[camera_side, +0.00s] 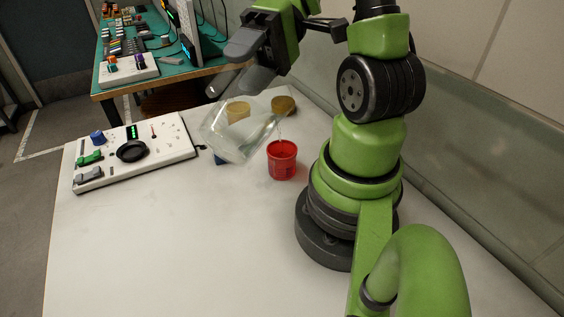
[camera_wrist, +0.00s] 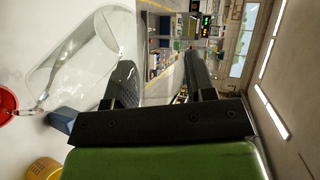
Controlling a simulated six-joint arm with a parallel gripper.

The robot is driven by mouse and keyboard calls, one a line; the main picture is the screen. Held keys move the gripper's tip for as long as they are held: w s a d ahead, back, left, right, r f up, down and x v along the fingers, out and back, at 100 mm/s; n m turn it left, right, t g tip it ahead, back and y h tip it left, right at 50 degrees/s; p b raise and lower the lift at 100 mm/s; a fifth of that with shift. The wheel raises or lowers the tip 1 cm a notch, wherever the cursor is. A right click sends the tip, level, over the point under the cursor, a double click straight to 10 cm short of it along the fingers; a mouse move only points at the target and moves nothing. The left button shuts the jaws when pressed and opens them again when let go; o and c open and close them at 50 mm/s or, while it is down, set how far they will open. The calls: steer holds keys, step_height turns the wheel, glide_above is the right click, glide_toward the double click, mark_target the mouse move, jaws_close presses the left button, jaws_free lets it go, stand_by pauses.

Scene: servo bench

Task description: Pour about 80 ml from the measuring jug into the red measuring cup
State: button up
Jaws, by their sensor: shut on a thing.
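The clear measuring jug (camera_side: 222,140) is tipped well over in the side view, its mouth toward the red measuring cup (camera_side: 282,163). My gripper (camera_side: 240,64) is above the jug and shut on it; the exact grip is hard to make out. A thin clear stream runs from the jug's lip down to the cup, which stands upright on the table. In the wrist view the jug (camera_wrist: 88,50) lies left of my gripper (camera_wrist: 160,78), and the stream shows between it and the edge of the red cup (camera_wrist: 6,104). The liquid level in the cup cannot be read.
A brownish-yellow round thing (camera_side: 284,104) stands behind the cup; another shows through the jug. A blue block (camera_wrist: 62,121) is under the jug. A white control panel (camera_side: 160,150) lies at left. The front of the white table (camera_side: 190,240) is clear.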

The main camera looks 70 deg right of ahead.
mark_target(234, 98)
steer(key=shift+w+a+f+h, duration=0.1)
steer(key=shift+a+f+h, duration=0.3)
steer(key=shift+a+h, duration=0.2)
steer(key=shift+w+a+f+h, duration=0.1)
steer(key=shift+a+f+h, duration=0.25)
steer(key=shift+a+h, duration=0.25)
steer(key=shift+w+a+f+g+h+b, duration=0.15)
steer(key=shift+a+f+g+h, duration=0.2)
steer(key=shift+f+h, duration=0.3)
steer(key=shift+w+a+f+g+h+b, duration=0.2)
steer(key=shift+a+f+h, duration=0.25)
steer(key=shift+h, duration=0.3)
steer(key=shift+s, duration=0.1)
steer(key=shift+f, duration=0.1)
